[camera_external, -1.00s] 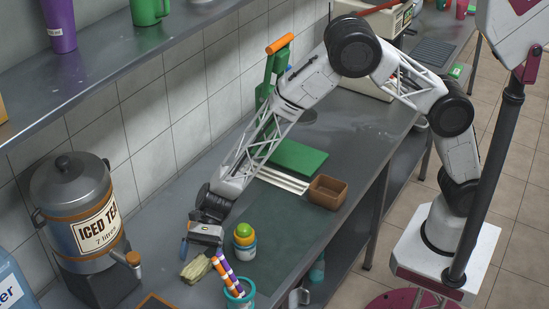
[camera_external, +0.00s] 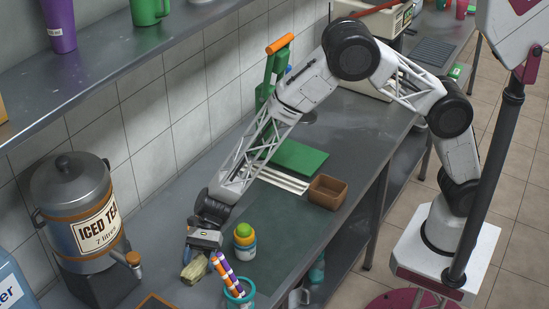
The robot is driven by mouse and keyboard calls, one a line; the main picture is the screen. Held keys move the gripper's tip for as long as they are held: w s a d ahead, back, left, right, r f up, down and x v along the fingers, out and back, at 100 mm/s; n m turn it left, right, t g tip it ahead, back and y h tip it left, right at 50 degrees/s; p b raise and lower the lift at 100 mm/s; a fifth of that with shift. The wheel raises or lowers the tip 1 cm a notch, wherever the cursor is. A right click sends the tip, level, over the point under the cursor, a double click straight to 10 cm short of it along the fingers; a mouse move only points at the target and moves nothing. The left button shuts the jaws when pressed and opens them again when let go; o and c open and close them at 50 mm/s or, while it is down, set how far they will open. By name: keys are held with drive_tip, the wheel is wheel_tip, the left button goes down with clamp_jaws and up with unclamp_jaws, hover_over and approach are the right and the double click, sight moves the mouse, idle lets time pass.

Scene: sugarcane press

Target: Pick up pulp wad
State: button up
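The pulp wad (camera_external: 193,272) is a pale yellow-green, fibrous lump on the grey counter, low in the picture. My gripper (camera_external: 200,259) points down right at the wad, with its fingers around the wad's upper end. A blue finger shows on the left side. The other finger is small and partly lost against the background. I cannot tell whether the fingers press on the wad or stand apart from it. The wad's top is partly hidden by the gripper.
A teal cup (camera_external: 240,296) with striped straws (camera_external: 226,270) stands close to the right of the wad. A jar with a green and yellow top (camera_external: 244,240) is just behind. The iced tea dispenser (camera_external: 75,210) stands left. A brown box (camera_external: 328,191) sits further right.

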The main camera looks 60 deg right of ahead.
sight(200, 262)
drive_tip(key=c, duration=0.6)
drive_tip(key=shift+r, duration=5)
